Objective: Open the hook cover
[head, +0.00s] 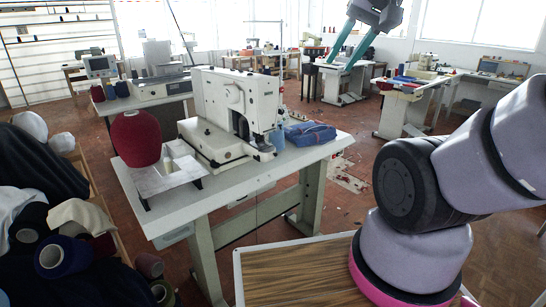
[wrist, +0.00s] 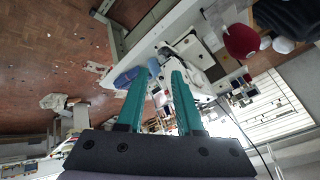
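The white buttonhole machine (head: 218,100) stands on a pale worktable (head: 305,155) in the head view. Its hook cover is too small to make out as a separate part, so I cannot tell whether it is open or shut. My gripper (head: 341,62) hangs at the top of the head view, in the air to the right of the machine, with two teal fingers pointing down. In the wrist view my gripper (wrist: 161,71) has its fingers apart with nothing between them. The machine (wrist: 200,58) shows upside down beyond the fingertips, well apart from them.
A dark red yarn cone (head: 136,138) stands at the table's left end. Folded blue cloth (head: 308,134) lies right of the machine. A wood-topped surface (head: 290,275) is in front. Several yarn cones fill the left side. Open floor lies right of the worktable.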

